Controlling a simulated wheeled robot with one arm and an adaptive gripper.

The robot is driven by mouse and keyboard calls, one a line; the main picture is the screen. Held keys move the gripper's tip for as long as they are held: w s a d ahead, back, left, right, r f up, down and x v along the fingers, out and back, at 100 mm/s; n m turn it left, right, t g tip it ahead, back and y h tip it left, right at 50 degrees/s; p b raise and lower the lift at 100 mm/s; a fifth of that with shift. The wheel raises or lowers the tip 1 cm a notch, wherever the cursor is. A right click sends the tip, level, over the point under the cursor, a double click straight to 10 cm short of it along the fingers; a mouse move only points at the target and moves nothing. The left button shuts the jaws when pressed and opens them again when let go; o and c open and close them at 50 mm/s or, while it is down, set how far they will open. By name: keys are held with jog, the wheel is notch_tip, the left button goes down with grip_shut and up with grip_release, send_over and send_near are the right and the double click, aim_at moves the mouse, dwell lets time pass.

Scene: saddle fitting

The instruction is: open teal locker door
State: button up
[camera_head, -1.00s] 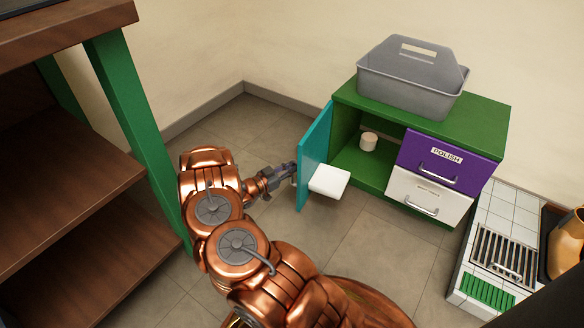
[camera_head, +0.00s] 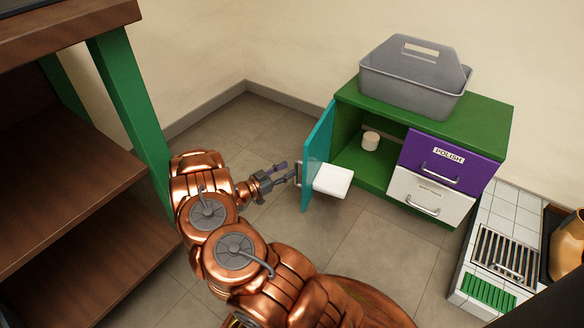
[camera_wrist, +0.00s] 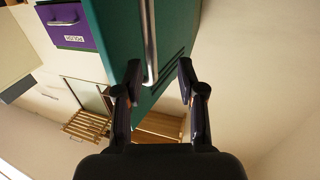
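The teal locker door (camera_head: 318,150) stands swung wide open at the left end of the green cabinet (camera_head: 440,118), with the compartment behind it exposed. Its metal handle (camera_head: 298,173) is on the side facing my gripper. In the wrist view the handle (camera_wrist: 151,40) is a long bar that runs down to between the fingertips. My gripper (camera_head: 284,169) is just left of the door with its fingers spread; in the wrist view the fingers (camera_wrist: 158,78) are apart and not closed on the bar. A white box-like piece (camera_head: 333,180) sticks out on the door's inner side.
A small cream cylinder (camera_head: 370,140) stands in the open compartment. A grey caddy (camera_head: 415,82) sits on the cabinet, above a purple drawer (camera_head: 444,160) and a white drawer (camera_head: 428,196). A brown shelf with green posts (camera_head: 125,100) stands left of my arm. A tiled unit (camera_head: 490,245) is at right.

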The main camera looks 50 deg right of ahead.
jog(key=shift+w+a, duration=0.2)
jog(key=shift+a, duration=0.75)
jog(key=shift+w+a, duration=0.15)
jog(key=shift+a, duration=0.8)
